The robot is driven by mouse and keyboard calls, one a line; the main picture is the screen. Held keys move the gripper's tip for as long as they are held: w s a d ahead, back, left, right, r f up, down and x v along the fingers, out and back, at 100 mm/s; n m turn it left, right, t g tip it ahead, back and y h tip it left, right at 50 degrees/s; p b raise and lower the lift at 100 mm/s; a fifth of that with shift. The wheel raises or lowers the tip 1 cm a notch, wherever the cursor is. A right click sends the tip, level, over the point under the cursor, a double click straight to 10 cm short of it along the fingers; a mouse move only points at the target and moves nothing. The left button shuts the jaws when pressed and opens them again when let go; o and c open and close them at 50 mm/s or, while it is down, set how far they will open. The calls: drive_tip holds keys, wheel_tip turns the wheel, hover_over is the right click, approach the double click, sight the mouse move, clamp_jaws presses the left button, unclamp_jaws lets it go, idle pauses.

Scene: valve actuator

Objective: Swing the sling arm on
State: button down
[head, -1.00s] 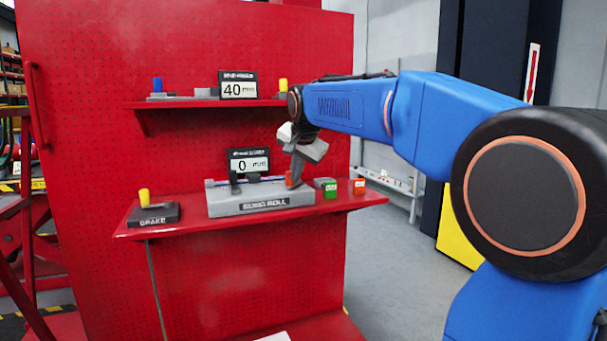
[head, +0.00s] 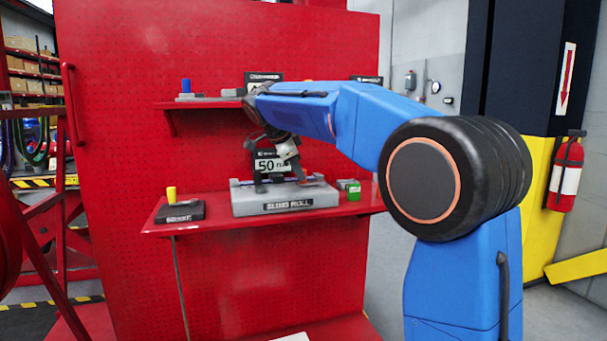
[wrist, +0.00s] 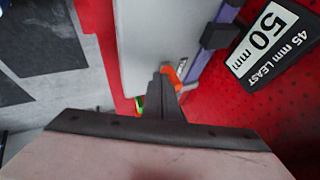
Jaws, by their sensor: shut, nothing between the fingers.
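The grey block labelled SLING ROLL (head: 285,203) sits on the lower red shelf in the head view. A purple bar (wrist: 218,45) and a dark clamp piece (wrist: 214,36) run along it in the wrist view. An orange part (wrist: 173,104) shows right at my fingertips; whether they touch it I cannot tell. My gripper (head: 300,179) is shut and empty, pointing down at the right part of the block. Its shut fingers (wrist: 161,84) partly hide the orange part. The display (head: 272,164) behind the block reads 50 mm; the wrist view also shows "45 mm LEAST".
The BRAKE box (head: 180,212) with a yellow knob stands left of the block. The upper red shelf (head: 205,104) with another display is above my gripper. My arm hides the shelf's right end.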

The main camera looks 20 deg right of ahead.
drive_tip(key=shift+w+a+r, duration=0.1)
drive_tip(key=shift+w, duration=0.25)
idle(0.5)
